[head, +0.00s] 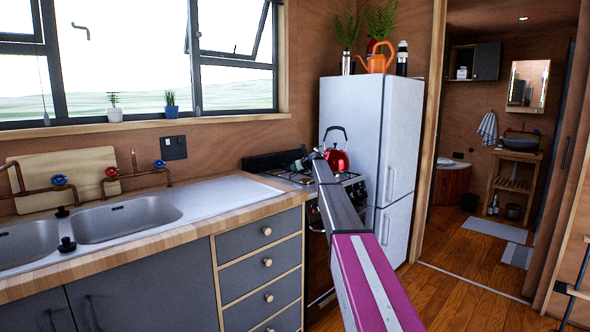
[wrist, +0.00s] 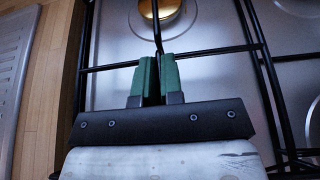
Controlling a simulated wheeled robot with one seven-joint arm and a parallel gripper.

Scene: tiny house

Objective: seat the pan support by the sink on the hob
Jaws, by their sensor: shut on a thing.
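The pan support (wrist: 158,36) is a black wire grate, and one of its bars runs between my fingertips in the wrist view. My gripper (wrist: 157,62) has green fingertips shut on that bar. In the head view my gripper (head: 311,157) is over the left part of the hob, at the far end of the counter. The steel hob (wrist: 116,35) lies beneath the grate, with a brass-coloured burner (wrist: 164,8) ahead of the fingertips. Whether the grate touches the hob or hangs just above it, I cannot tell.
A red kettle (head: 336,158) stands on the hob just right of my gripper. More black bars (wrist: 270,80) lie along the hob to the right. The fridge (head: 370,125) stands behind. The sink drainboard (head: 215,192) on the left is clear.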

